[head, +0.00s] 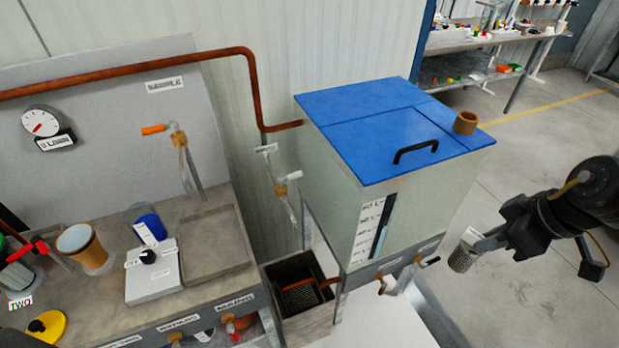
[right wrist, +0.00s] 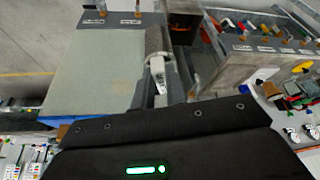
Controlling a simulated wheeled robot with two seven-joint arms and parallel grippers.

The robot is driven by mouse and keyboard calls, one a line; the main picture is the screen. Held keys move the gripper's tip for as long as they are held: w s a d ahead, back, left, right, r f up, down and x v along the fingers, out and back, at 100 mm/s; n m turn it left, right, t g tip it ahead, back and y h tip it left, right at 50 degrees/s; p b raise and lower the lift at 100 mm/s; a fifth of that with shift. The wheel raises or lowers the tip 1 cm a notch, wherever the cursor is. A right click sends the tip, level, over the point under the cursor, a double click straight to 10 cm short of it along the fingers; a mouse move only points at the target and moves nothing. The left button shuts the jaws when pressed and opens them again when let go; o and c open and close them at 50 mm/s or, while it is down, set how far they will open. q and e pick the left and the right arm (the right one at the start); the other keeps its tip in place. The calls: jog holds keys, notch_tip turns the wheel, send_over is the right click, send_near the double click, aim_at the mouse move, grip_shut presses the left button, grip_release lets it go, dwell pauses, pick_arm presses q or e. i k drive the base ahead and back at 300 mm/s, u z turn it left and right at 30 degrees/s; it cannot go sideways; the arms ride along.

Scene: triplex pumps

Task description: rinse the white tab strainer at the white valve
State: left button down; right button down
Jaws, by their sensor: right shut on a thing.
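My right gripper (head: 487,240) is at the right of the head view, shut on the strainer (head: 462,259), a grey mesh cylinder with a white tab. The strainer hangs tilted in the air, to the right of the blue-lidded tank. In the right wrist view the strainer (right wrist: 156,42) and its white tab (right wrist: 158,75) show beyond the gripper. The white valve (head: 290,178), with a white lever and a brass body, is on the wall left of the tank, well apart from the strainer. My left gripper is not in view.
The tank (head: 352,126) with a blue lid stands between my right gripper and the white valve. A dark open box (head: 303,332) stands below the valve. An orange-handled valve (head: 154,129) is above a bench sink at left.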

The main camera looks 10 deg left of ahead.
aim_at(294, 176)
jog(key=z, duration=0.05)
jog(key=k, duration=1.15)
jog(key=z, duration=0.5)
jog(key=i, duration=0.45)
jog(key=z, duration=0.75)
jog(key=i, duration=0.7)
jog(key=u, duration=0.6)
jog(key=i, duration=0.6)
jog(key=u, duration=0.65)
